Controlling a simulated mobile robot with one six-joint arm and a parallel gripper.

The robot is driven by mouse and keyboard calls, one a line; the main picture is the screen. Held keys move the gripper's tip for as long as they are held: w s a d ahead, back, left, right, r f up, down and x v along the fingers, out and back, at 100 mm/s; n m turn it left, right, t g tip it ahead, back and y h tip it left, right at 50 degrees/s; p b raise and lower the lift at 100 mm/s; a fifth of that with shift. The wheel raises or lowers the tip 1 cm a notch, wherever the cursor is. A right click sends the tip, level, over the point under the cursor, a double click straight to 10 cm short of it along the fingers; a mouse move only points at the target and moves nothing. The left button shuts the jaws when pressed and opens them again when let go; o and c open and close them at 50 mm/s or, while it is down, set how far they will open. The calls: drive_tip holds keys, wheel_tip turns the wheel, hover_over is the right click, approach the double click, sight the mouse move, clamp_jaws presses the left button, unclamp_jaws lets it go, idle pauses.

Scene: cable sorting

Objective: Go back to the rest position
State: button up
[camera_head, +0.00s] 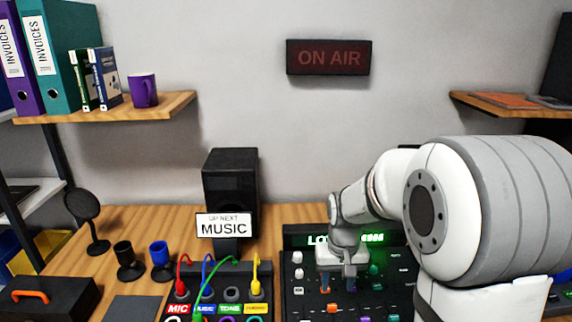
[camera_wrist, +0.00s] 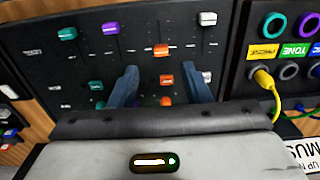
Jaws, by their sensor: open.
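My gripper (camera_head: 350,278) hangs from my white arm over the dark mixing console (camera_head: 300,306) in the head view. In the wrist view, its two blue-grey fingers (camera_wrist: 168,85) are spread apart with nothing held between them. Orange sliders (camera_wrist: 164,79) of the console show in and around the gap between the fingers. I cannot tell how far the fingertips are above the panel. My arm comes in from the right and hides part of the console in the head view.
A patch box (camera_head: 262,295) with coloured plugs and cables sits left of the console. Behind stand a black speaker (camera_head: 231,178) and a "MUSIC" sign (camera_head: 223,226). Black and blue cups (camera_head: 161,262) and a round dark stand (camera_head: 83,207) are at left. Shelves (camera_head: 120,108) hang above.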

drive_tip(key=s+r+t+p, duration=0.1)
drive_tip(key=s+r+p, duration=0.1)
drive_tip(key=s+r, duration=0.3)
drive_tip(key=s+r+t+p, duration=0.1)
drive_tip(key=s+r, duration=0.5)
drive_tip(key=s, duration=0.6)
drive_tip(key=shift+s+d+r+p, duration=0.15)
drive_tip(key=shift+d+r+p, duration=0.15)
drive_tip(key=shift+p, duration=0.1)
